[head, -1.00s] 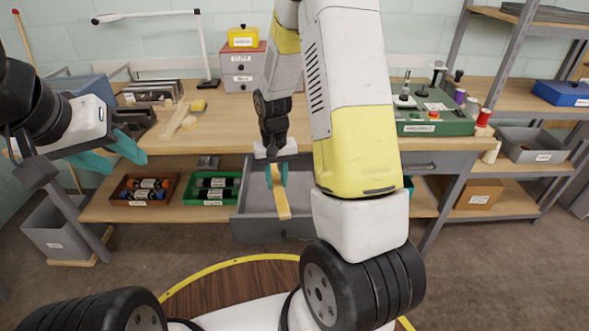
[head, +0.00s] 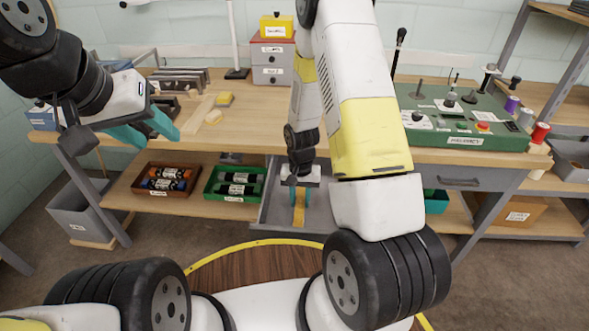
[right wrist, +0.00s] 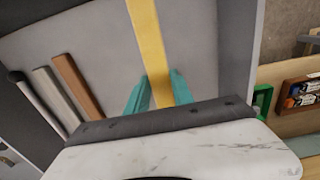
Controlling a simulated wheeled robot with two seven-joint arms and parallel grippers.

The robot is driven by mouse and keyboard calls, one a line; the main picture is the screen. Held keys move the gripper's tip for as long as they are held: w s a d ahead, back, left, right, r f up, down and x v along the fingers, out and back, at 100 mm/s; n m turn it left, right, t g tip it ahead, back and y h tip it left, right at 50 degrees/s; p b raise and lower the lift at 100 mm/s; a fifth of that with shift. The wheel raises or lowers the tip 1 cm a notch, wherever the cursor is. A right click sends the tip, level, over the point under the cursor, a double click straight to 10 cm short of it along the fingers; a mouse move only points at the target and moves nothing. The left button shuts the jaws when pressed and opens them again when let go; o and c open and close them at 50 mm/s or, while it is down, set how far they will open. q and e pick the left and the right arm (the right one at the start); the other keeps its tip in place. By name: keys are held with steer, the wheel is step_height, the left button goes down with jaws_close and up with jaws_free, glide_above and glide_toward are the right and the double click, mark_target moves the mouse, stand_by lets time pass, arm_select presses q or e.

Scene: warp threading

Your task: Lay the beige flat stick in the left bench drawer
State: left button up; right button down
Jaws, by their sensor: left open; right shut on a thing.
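The beige flat stick (head: 299,205) is in my right gripper (head: 299,192), which is shut on it over the open grey left bench drawer (head: 268,212). In the right wrist view the stick (right wrist: 148,42) looks yellowish and runs up from between the teal fingers (right wrist: 153,93), with the drawer floor (right wrist: 195,50) behind it. I cannot tell whether the stick touches the floor. My left gripper (head: 150,130) is open and empty, in front of the bench's left end.
In the right wrist view a brown stick (right wrist: 77,87) and a grey stick (right wrist: 58,92) lie in the drawer, beside a pale rod (right wrist: 36,102). A green bin (head: 211,188) and a brown bin (head: 139,180) stand on the lower shelf, left of the drawer.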

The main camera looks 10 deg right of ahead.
mark_target(301, 194)
step_height(301, 194, down, 2)
steer(key=shift+f, duration=0.15)
steer(key=w, duration=0.2)
steer(key=w+d, duration=0.1)
steer(key=shift+w, duration=0.4)
steer(key=w, duration=0.2)
steer(key=w+d+f, duration=0.1)
steer(key=w, duration=0.1)
steer(key=shift+d, duration=0.1)
steer(key=shift+f, duration=0.15)
steer(key=shift+f, duration=0.1)
steer(key=c, duration=1.1)
jaws_free()
